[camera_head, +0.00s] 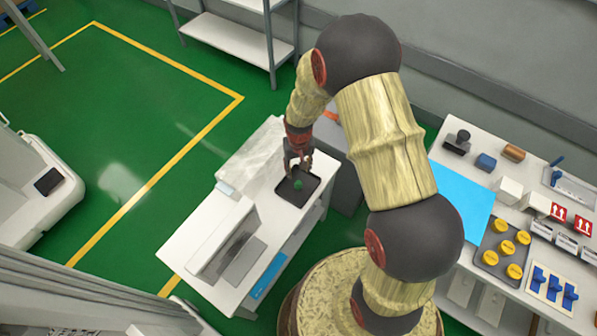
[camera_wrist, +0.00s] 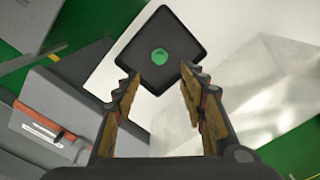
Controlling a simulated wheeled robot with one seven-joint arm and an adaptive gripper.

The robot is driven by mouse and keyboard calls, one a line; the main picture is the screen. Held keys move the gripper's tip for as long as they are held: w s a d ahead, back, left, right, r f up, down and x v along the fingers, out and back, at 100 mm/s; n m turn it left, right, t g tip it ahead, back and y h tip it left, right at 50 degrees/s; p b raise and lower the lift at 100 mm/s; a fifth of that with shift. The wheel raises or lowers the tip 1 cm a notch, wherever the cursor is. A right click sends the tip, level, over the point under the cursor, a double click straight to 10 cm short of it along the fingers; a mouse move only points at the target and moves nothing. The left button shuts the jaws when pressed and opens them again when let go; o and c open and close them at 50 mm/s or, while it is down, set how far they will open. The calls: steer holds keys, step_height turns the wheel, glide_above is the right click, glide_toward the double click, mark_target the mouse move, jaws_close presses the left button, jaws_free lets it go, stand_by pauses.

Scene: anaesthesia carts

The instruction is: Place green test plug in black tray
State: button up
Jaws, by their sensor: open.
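The green test plug (camera_head: 298,184) sits inside the black tray (camera_head: 311,187), on the white table at centre. In the wrist view the green plug (camera_wrist: 159,56) shows as a small round shape near the middle of the black tray (camera_wrist: 185,35). My gripper (camera_head: 297,164) is over the tray's far side, close to the plug. In the wrist view my gripper (camera_wrist: 161,82) has its fingers spread wide with nothing between them. The fingertips appear apart from the plug; their exact height above the tray is hard to tell.
The white table (camera_head: 190,245) also holds a grey monitor-like box (camera_head: 226,240) and a blue strip (camera_head: 268,276). At right, another bench holds a blue mat (camera_head: 462,204), yellow-topped parts (camera_head: 514,271) and blue parts (camera_head: 552,286). Green floor (camera_head: 120,140) is open at left.

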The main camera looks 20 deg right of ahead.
steer(key=s+r+t, duration=0.1)
steer(key=s+r, duration=0.1)
steer(key=r, duration=1.1)
steer(key=s+r+t, duration=0.2)
steer(key=s+r, duration=0.1)
steer(key=r, duration=1)
steer(key=s+r+n+t, duration=0.1)
steer(key=s+r+t, duration=0.1)
steer(key=s+r, duration=1.1)
steer(key=s, duration=0.4)
steer(key=shift+s+a+r, duration=0.15)
steer(key=shift+s+a, duration=0.05)
steer(key=shift+a, duration=0.1)
